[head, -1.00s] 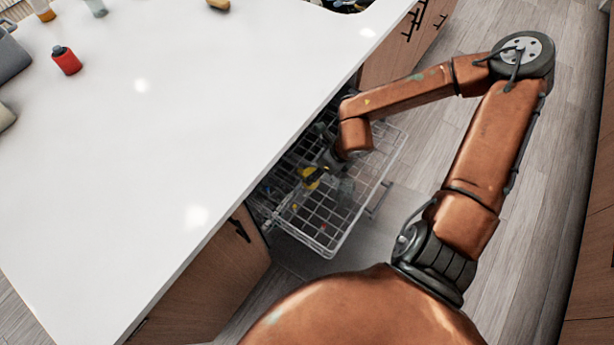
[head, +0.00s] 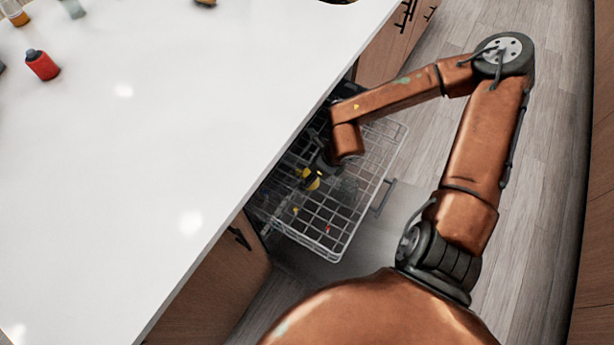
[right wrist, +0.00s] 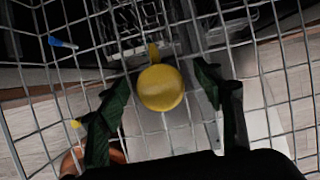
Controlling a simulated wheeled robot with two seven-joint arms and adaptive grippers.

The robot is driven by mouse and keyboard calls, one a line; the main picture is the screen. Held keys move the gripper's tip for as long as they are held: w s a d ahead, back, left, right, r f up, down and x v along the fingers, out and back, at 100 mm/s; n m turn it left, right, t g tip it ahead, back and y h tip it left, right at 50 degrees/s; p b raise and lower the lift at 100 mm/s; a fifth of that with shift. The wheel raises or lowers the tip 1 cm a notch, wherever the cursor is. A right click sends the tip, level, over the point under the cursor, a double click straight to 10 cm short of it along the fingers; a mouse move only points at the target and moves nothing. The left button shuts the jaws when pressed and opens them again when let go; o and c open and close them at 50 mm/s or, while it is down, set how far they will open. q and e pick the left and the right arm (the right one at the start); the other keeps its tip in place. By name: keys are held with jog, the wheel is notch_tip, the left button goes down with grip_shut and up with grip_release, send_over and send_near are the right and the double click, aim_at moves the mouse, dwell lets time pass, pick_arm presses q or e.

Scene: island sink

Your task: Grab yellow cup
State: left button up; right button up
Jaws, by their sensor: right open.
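The yellow cup (right wrist: 161,88) sits in the wire dishwasher rack (right wrist: 268,75), its round face toward the right wrist camera and its handle pointing to the top of that view. In the head view the cup (head: 312,183) shows partly, beside my right gripper (head: 322,167). In the right wrist view my right gripper (right wrist: 160,100) is open, with one dark finger on each side of the cup. Gaps show between the fingers and the cup. My left gripper is not in view.
The rack is pulled out beside the white island countertop (head: 150,150), whose edge runs along its left. A red bottle (head: 42,65) stands on the counter. A blue item (right wrist: 62,43) lies at the rack's upper left. Wooden floor is clear at right.

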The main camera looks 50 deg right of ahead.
jog(key=shift+c, duration=0.7)
jog(key=c, duration=1.2)
jog(key=shift+o, duration=0.2)
jog(key=shift+r, duration=0.15)
